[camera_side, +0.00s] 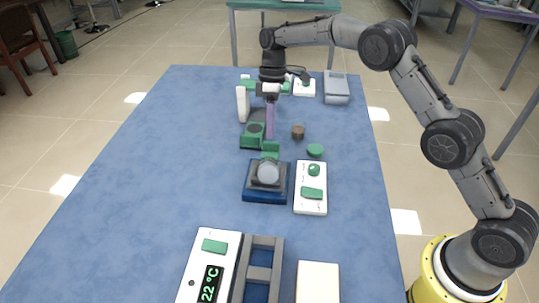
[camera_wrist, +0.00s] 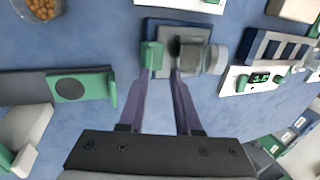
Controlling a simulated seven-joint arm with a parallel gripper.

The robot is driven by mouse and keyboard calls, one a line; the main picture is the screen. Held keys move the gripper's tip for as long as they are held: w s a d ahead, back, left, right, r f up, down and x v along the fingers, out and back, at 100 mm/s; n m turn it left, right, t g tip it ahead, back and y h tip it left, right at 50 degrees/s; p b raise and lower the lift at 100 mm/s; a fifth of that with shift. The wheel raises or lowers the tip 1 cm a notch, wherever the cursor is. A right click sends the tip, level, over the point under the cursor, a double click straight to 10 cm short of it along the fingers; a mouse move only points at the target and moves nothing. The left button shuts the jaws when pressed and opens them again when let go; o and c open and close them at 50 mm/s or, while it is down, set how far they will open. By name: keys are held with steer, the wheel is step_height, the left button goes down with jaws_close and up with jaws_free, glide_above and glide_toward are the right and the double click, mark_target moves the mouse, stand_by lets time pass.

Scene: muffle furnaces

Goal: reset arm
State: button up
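My gripper (camera_side: 270,136) hangs pointing down over the middle of the blue table, with purple fingers. In the wrist view my gripper (camera_wrist: 162,73) has its two fingers apart, with a visible gap and nothing clearly held between them. A device with a dark blue base (camera_side: 265,195) stands just in front of it in the side view, with a round grey part (camera_side: 268,173) and a green block (camera_side: 270,149). The left fingertip overlaps the green block (camera_wrist: 152,55) in the wrist view; I cannot tell whether they touch.
A green device (camera_side: 253,130) stands close beside my fingers. A small brown container (camera_side: 298,132) and green disc (camera_side: 315,150) lie to the right. A white control box (camera_side: 311,205), a 22 °C display unit (camera_side: 212,245) and a grey balance (camera_side: 336,90) also stand on the table (camera_side: 140,190). Its left side is clear.

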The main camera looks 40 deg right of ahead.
steer(key=s+d+r+t, duration=0.15)
steer(key=s+r, duration=0.25)
steer(key=r, duration=0.6)
steer(key=s+d+r+t, duration=0.15)
steer(key=s+r, duration=0.25)
steer(key=r, duration=0.6)
steer(key=s+r+m+t, duration=0.2)
steer(key=s+r, duration=0.3)
steer(key=s, duration=0.3)
steer(key=s+d+f+m+t+h, duration=0.2)
steer(key=s+d+m, duration=0.1)
steer(key=s, duration=1.2)
steer(key=s+d+f+m+t, duration=0.1)
steer(key=s+f+m, duration=0.3)
steer(key=s+f, duration=0.2)
step_height(320, 180, down, 2)
steer(key=shift+s+d+f, duration=0.25)
steer(key=shift+d, duration=0.05)
